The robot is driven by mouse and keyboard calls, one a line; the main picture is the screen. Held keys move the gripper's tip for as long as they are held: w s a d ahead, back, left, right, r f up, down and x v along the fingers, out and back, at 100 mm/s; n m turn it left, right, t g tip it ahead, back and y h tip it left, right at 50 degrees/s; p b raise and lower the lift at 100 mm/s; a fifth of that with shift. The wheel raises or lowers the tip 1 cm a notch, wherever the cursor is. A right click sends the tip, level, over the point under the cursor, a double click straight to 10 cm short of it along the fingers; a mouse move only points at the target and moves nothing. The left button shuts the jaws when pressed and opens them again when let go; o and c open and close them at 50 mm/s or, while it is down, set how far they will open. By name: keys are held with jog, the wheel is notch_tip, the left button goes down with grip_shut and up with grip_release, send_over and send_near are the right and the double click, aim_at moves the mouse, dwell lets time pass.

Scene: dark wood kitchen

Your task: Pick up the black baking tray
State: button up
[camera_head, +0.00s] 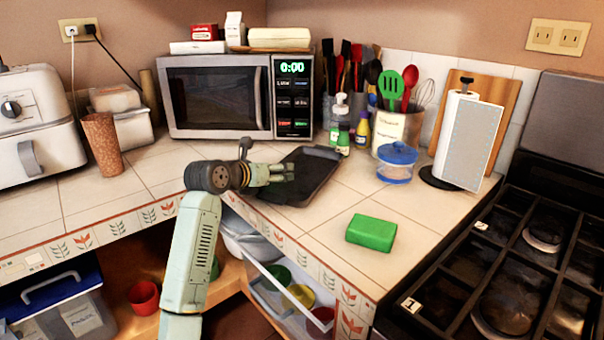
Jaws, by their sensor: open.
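The black baking tray (318,178) lies flat on the tiled counter, in front of the microwave's right side. It is dark and shallow with a raised rim. My gripper (286,172) reaches in from the left, with its pale fingers over the tray's left part in the picture. The gripper is open. I cannot tell whether the fingers touch the tray. My wrist and gripper hide part of the tray's left side.
The microwave (220,98) stands behind the tray. A green block (371,232) lies in front to the right. A blue-lidded jar (396,163), bottles and a utensil holder (398,125) stand right of the tray. The stove (510,270) is further right. Counter between tray and block is clear.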

jog(key=shift+c, duration=0.2)
jog(key=c, duration=1.1)
jog(key=shift+f, duration=0.1)
grip_shut()
jog(key=shift+s, duration=0.1)
